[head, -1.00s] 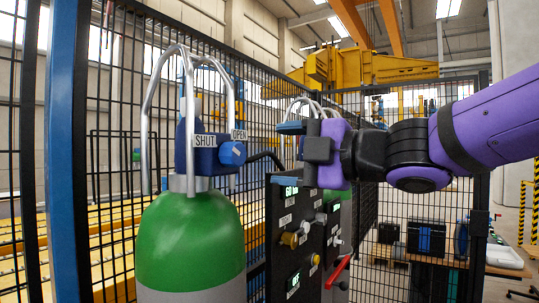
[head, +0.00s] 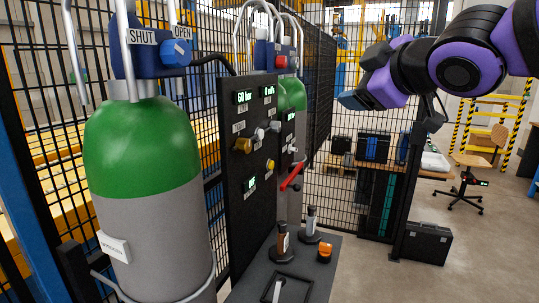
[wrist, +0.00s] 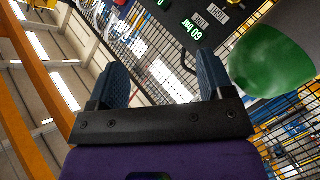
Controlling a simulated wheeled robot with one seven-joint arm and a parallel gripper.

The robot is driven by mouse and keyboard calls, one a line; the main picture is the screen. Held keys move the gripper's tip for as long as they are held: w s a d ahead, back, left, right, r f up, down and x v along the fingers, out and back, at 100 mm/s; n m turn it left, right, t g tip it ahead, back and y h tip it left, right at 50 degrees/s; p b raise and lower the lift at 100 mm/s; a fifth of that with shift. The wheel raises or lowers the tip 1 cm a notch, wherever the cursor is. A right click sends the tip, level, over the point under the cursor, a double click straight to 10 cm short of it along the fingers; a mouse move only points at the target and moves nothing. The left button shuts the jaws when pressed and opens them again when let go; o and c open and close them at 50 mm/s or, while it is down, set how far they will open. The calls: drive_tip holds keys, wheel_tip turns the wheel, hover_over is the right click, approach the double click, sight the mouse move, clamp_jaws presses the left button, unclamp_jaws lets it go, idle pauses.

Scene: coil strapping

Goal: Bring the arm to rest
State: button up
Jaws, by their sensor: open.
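My gripper (head: 352,98) is at the upper right in the head view, raised in the air to the right of the black control panel and apart from it. One blue finger pad shows there; the rest of the jaws is hidden behind the purple wrist. In the wrist view my gripper (wrist: 163,78) shows two blue fingers wide apart, with nothing between them. My purple and black arm comes in from the upper right and is bent at a joint.
A green and grey gas cylinder (head: 140,150) stands at the left, with a blue valve (head: 175,53). The control panel (head: 240,205) has knobs and a red lever (head: 292,177). A wire fence stands behind. A workbench (head: 428,173), black case (head: 427,242) and chair (head: 475,165) stand right, with open floor.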

drive_tip(key=s+d+f+m+g+h, duration=0.2)
drive_tip(key=s+d+f+m+h, duration=0.3)
drive_tip(key=d, duration=0.4)
drive_tip(key=s+d+f+m+g, duration=0.3)
drive_tip(key=s+f+m, duration=0.1)
drive_tip(key=s+f, duration=0.1)
drive_tip(key=s+d+f+m+g, duration=0.3)
drive_tip(key=s+f+m+g, duration=0.1)
drive_tip(key=s, duration=0.4)
drive_tip(key=shift+s+f+m, duration=0.3)
drive_tip(key=shift+f+m, duration=0.4)
